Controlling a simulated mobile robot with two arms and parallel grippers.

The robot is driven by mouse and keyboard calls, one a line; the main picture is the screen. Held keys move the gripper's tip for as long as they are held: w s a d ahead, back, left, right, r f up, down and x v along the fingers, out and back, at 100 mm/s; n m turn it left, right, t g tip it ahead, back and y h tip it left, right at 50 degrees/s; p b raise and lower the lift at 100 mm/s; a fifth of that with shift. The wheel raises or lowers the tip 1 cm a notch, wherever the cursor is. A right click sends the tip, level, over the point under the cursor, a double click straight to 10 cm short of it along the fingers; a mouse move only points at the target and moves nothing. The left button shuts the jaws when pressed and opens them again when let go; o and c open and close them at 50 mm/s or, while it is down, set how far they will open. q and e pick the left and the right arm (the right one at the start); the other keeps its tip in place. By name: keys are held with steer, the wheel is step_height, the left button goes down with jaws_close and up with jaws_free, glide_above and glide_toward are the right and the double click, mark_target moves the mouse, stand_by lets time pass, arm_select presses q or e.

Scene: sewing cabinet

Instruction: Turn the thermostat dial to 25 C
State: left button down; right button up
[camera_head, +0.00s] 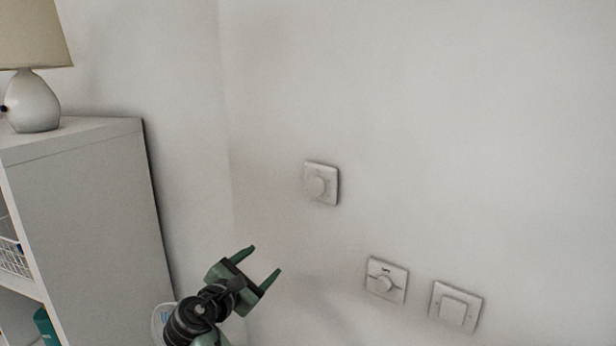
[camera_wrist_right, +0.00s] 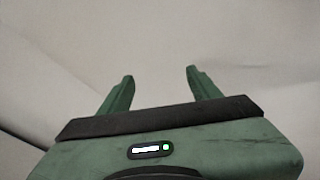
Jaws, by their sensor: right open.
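One dial (camera_head: 317,186) is on the upper plate, right of the wall corner. My right gripper (camera_head: 260,264), with green fingers, is open and empty. In the right wrist view the open fingers (camera_wrist_right: 161,76) face bare wall. My left gripper is out of view.
A flat square switch (camera_head: 454,311) is on the wall right of the lower dial. A white cabinet (camera_head: 90,220) stands at the left with a lamp (camera_head: 34,103) on top. The wall around the plates is bare.

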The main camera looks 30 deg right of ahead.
mark_target(314, 188)
steer(key=s+d+r+m+g+h+p, duration=0.15)
steer(key=s+r, duration=0.25)
steer(key=r, duration=0.5)
steer(key=s+d+r+m+g+h, duration=0.15)
steer(key=s+r, duration=0.25)
steer(key=r, duration=0.5)
steer(key=shift+g+h, duration=0.4)
steer(key=p+x, duration=0.3)
steer(key=x, duration=0.4)
steer(key=shift+w, duration=0.1)
steer(key=c, duration=1.4)
steer(key=shift+o, duration=0.2)
steer(key=shift+f, duration=0.1)
